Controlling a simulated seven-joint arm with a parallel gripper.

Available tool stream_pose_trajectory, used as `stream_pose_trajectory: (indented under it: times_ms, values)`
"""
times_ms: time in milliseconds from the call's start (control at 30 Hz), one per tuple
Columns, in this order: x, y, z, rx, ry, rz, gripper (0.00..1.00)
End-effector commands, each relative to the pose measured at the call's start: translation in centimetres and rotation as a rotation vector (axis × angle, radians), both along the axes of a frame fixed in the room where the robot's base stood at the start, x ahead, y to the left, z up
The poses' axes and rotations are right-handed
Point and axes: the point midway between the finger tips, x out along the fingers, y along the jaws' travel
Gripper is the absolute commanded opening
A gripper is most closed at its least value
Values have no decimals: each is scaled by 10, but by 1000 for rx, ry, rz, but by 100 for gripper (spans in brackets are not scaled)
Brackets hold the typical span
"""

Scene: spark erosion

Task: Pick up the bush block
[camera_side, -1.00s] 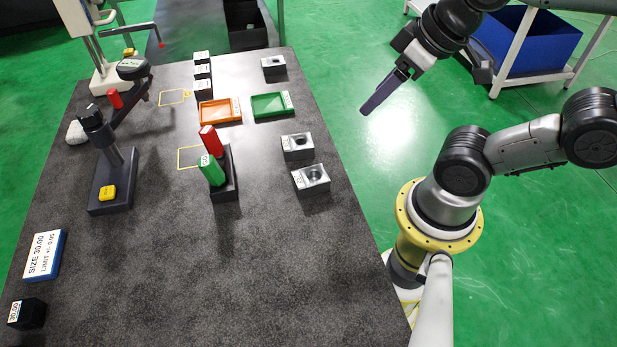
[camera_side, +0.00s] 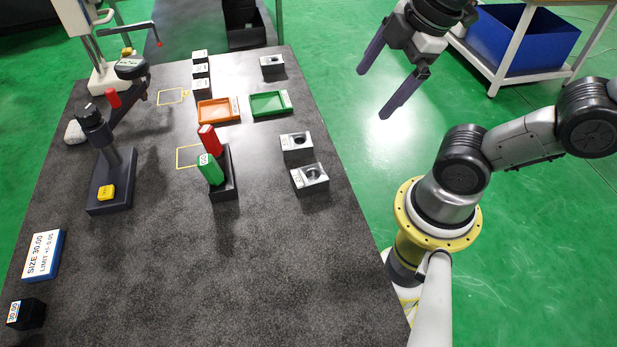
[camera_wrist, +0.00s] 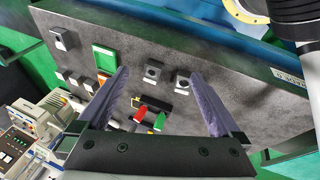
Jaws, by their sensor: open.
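Three grey metal blocks with a round hole in the top stand on the dark table; which one is the bush block I cannot tell. In the side view, one block (camera_side: 297,146) and a nearer block (camera_side: 310,178) stand near the right edge, and a third block (camera_side: 272,65) is at the back. The wrist view shows the pair as one block (camera_wrist: 153,72) and another block (camera_wrist: 182,83), with the third (camera_wrist: 59,39) at upper left. My gripper (camera_side: 373,93) is open and empty, in the air right of the table. Its fingers also show in the wrist view (camera_wrist: 159,73).
An orange tray (camera_side: 219,110) and a green tray (camera_side: 270,104) lie behind the pair. A dark holder (camera_side: 225,187) with red and green handled pieces stands to their left. A gauge stand (camera_side: 113,190) is further left. The table front is largely clear.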

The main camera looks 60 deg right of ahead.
Motion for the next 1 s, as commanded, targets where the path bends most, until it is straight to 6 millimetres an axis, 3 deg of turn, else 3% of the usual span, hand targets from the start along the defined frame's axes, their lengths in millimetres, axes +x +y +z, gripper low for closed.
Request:
stream_pose_trajectory:
  times_ms: [267,500,700,867,1000]
  values:
    - [23,30,16,-213,128,770,100]
    - [48,87,17,-307,247,1424,100]
    - [50,114,3,-307,296,1524,100]
    - [48,116,-12,-307,297,1532,100]
    - [48,115,-39,-306,299,1530,100]
